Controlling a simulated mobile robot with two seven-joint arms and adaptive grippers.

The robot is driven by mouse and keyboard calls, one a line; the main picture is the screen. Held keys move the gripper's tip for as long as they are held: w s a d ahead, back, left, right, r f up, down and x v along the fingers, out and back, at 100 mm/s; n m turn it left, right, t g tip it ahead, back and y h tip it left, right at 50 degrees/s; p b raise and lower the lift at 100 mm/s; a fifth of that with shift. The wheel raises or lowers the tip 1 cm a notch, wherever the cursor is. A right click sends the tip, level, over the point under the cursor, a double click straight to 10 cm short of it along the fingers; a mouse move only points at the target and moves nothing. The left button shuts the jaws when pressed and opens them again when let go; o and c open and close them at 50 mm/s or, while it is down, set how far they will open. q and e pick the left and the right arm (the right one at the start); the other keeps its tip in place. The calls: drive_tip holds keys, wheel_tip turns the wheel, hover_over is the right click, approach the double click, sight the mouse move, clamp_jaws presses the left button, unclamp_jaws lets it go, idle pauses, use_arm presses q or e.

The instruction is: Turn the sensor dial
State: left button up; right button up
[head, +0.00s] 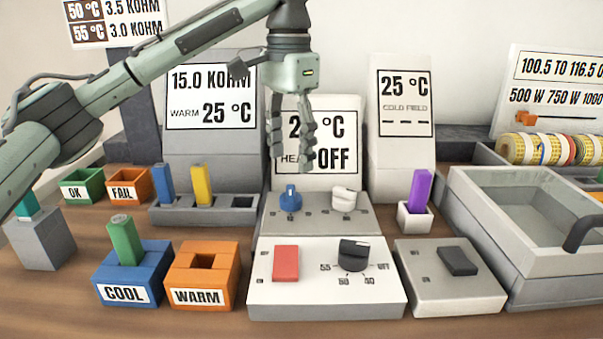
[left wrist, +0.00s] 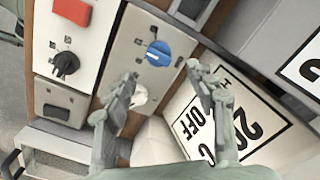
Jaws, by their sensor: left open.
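My left gripper (head: 291,155) hangs fingers-down, open and empty, in front of the 26 °C / HEAT OFF sign (head: 345,155). It is above the grey dial box (head: 320,222), apart from it. This box carries a blue dial (head: 290,198) and a white dial (head: 345,199); I cannot read which is the sensor dial. In the left wrist view the blue dial (left wrist: 158,54) lies between and beyond the open fingers (left wrist: 166,85), and the white dial (left wrist: 140,96) is close to one finger. A black dial (head: 354,254) sits on the white front box. My right gripper is out of view.
The white front box also has a red switch (head: 285,263). A grey box with a black switch (head: 458,262) stands right of it. Blue COOL (head: 122,294) and orange WARM (head: 198,297) blocks stand left. A grey bath (head: 530,190) fills the right. Tall signs stand behind.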

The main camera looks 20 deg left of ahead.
sight(290, 190)
use_arm(q)
drive_tip(key=f, duration=0.7)
drive_tip(key=shift+s+f, duration=0.2)
drive_tip(key=shift+f, duration=0.05)
drive_tip(key=c, duration=1.1)
drive_tip(key=shift+c, duration=0.2)
drive_tip(key=shift+m, duration=0.3)
drive_tip(key=m, duration=0.4)
drive_tip(key=shift+m, duration=2.6)
